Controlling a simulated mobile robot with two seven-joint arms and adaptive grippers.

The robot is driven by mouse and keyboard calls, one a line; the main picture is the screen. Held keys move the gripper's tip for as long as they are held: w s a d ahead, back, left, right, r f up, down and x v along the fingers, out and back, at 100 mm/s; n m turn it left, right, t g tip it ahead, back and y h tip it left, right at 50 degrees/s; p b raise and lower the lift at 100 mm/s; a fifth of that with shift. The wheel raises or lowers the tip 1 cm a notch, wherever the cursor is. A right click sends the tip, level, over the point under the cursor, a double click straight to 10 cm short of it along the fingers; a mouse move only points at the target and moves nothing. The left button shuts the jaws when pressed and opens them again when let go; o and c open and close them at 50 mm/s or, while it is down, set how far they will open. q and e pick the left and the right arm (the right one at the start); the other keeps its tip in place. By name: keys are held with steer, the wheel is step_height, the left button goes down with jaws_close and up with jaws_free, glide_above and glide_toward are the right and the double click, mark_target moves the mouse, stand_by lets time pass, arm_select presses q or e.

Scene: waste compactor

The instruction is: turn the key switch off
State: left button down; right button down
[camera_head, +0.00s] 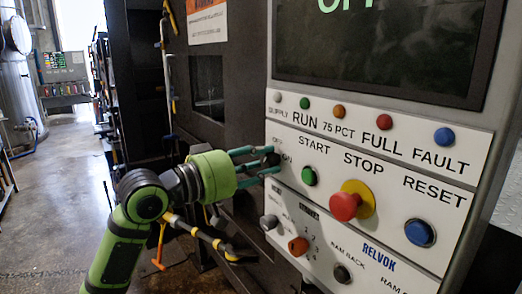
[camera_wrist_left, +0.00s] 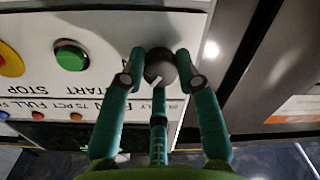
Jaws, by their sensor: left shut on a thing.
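The key switch is a dark round knob with a white pointer mark (camera_wrist_left: 160,66) at the left edge of the control panel (camera_head: 340,165), by the OFF and ON labels. In the head view the knob (camera_head: 271,159) is partly hidden by my fingers. My left gripper (camera_head: 262,163) comes in from the left with its teal fingers around the knob. In the left wrist view the fingers of my left gripper (camera_wrist_left: 160,75) are closed on the knob from both sides, with a third finger below it. My right gripper is in neither view.
A green START button (camera_head: 309,176), a red STOP button (camera_head: 345,206) and a blue RESET button (camera_head: 420,232) sit to the right of the switch. More knobs, including an orange one (camera_head: 298,246), lie below. A dark screen (camera_head: 385,45) is above. Open floor (camera_head: 50,200) lies left.

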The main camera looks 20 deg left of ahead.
arm_select(q)
steer(key=n+p, duration=0.4)
steer(key=shift+r, duration=0.15)
steer(key=shift+n+p, duration=1)
steer(key=shift+p, duration=0.15)
steer(key=shift+f+n, duration=0.2)
steer(key=shift+n, duration=0.1)
steer(key=c, duration=0.9)
jaws_free()
steer(key=shift+s+a, duration=0.25)
steer(key=v, duration=1.1)
